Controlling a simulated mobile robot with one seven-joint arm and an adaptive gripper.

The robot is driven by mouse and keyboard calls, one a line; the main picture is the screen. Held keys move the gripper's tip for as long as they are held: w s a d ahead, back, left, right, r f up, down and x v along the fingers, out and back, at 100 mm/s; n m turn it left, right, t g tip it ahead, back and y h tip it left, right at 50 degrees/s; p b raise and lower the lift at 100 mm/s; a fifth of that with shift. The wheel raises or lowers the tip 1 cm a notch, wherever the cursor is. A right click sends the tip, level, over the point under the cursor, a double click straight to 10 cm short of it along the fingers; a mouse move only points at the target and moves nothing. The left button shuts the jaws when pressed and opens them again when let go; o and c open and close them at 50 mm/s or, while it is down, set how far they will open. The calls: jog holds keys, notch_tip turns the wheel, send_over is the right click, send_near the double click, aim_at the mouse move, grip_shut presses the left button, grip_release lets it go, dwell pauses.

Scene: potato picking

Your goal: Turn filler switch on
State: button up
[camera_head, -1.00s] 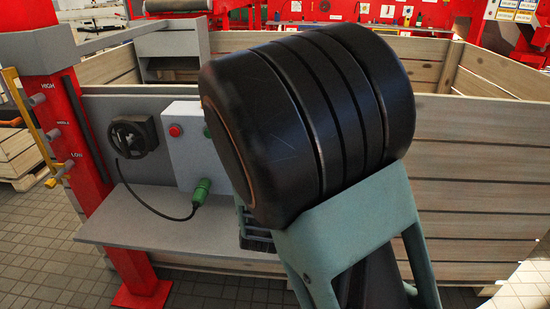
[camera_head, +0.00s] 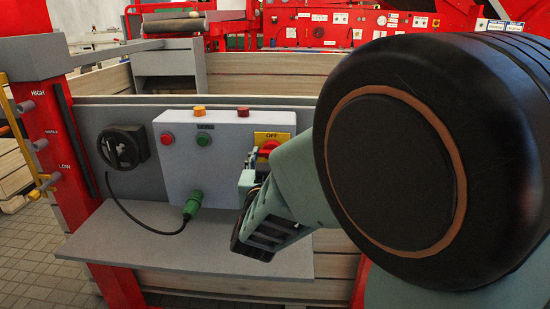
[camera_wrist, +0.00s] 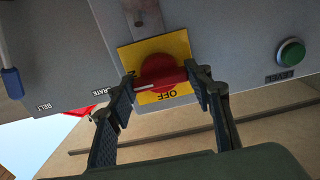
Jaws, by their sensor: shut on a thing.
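The switch is a red rotary knob (camera_head: 269,148) on a yellow plate (camera_head: 270,136) marked OFF, on the right of a grey control box (camera_head: 228,174). In the wrist view the red knob (camera_wrist: 160,70) and yellow plate (camera_wrist: 175,45) appear upside down. The knob's handle bar lies crosswise between the fingers. My gripper (camera_wrist: 164,80) is shut on this bar, one finger at each end. In the head view my gripper (camera_head: 253,168) reaches the box's lower right and partly hides the knob.
A red button (camera_head: 167,138) and a green button (camera_head: 203,139) sit left on the box. A black rotary switch (camera_head: 122,148) is further left. A green plug (camera_head: 192,206) with a black cable hangs below the box, above a grey shelf (camera_head: 170,250).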

dwell(0.4)
jog(key=o, duration=0.9)
jog(key=shift+s, duration=0.1)
jog(key=s, duration=0.7)
jog(key=shift+s+a, duration=0.15)
jog(key=shift+s, duration=0.05)
